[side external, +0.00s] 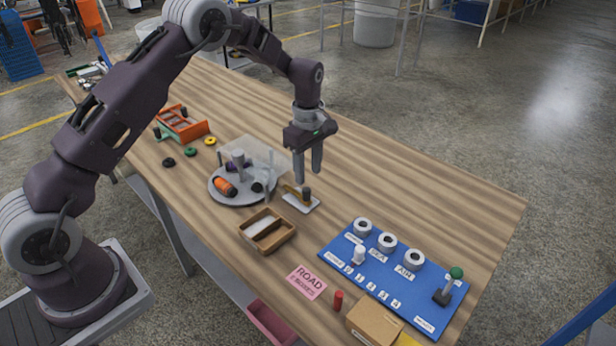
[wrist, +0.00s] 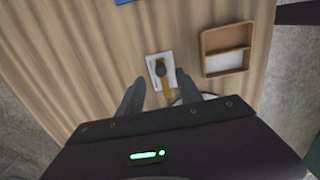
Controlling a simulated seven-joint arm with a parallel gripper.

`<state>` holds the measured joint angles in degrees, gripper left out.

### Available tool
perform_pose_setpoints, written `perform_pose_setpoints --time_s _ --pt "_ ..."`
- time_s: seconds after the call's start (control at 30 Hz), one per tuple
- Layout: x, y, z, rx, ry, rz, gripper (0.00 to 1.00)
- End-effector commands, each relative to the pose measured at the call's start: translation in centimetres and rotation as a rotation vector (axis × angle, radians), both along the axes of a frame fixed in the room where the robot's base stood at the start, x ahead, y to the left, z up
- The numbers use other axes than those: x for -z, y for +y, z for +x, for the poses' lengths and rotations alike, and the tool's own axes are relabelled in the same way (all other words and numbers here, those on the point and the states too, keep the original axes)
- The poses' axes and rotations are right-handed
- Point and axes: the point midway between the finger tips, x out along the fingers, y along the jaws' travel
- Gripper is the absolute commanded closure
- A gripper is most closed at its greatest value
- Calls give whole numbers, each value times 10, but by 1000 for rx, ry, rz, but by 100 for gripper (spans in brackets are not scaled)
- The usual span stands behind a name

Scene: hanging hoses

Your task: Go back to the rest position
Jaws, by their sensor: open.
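My gripper (side external: 308,174) hangs pointing down above the wooden table, its two fingers apart with nothing seen between them. In the wrist view my gripper's fingers (wrist: 158,86) stand either side of a small white plate (wrist: 153,77). On that plate is a brown strap-like piece with a dark round knob (wrist: 160,71). The same white plate (side external: 290,201) lies on the table just below the fingertips in the side view. The fingertips look above it; the exact gap cannot be told.
Left of my gripper, a grey round tray (side external: 230,199) holds several items and a clear upright panel. A wooden divided box (side external: 283,241) and a blue board (side external: 335,252) with white rings and a green-knobbed lever lie in front. The table's far right is bare.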

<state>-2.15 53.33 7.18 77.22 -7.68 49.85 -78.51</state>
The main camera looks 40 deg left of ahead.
Motion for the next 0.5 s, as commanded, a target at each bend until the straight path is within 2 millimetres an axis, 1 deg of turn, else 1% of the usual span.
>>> perform_pose_setpoints --time_s 0.17,0.23,0.27,0.33,0.37,0.4,0.47,0.5 --pt "-1 0 0 2 -1 0 58" --pt "-14 -2 -2 31 -14 -2 58" --pt "-28 -3 -5 59 -26 -3 58" --pt "-74 -9 -20 173 -71 -3 58" --pt "-97 -12 -30 240 -94 -1 58" --pt "-128 -17 -48 338 -126 5 58" --pt "-169 -24 -81 488 -174 21 58" --pt "-192 -29 -105 590 -204 38 58"
